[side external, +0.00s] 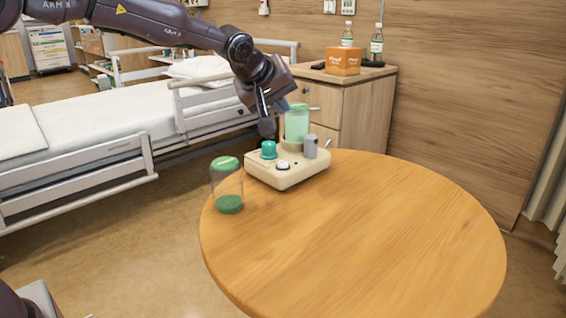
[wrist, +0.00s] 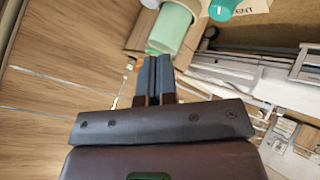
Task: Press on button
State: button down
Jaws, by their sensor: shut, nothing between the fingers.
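A cream device (side external: 288,170) stands at the back left of the round table. On its front is a round white button (side external: 283,165) in a dark ring. A teal knob (side external: 269,149), a green cup (side external: 296,122) and a grey cylinder (side external: 310,146) are on its top. My gripper (side external: 267,128) is shut and empty, pointing down just above the device's back part, near the teal knob and the cup. In the wrist view the shut fingers (wrist: 153,75) are close to the green cup (wrist: 173,28), with part of the teal knob (wrist: 222,9) at the top. The button does not show there.
A clear jar with a green lid (side external: 227,184) stands left of the device near the table's edge. The round wooden table (side external: 370,230) is bare on the right and front. A bed (side external: 110,110) and a cabinet (side external: 350,110) with bottles and an orange box stand behind.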

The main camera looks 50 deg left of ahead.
aim_at(280, 162)
jog(key=shift+f, duration=4.3)
jog(key=shift+f, duration=0.1)
jog(key=shift+f, duration=0.35)
jog(key=shift+f, duration=0.5)
jog(key=shift+r, duration=0.95)
jog(key=shift+r, duration=2.5)
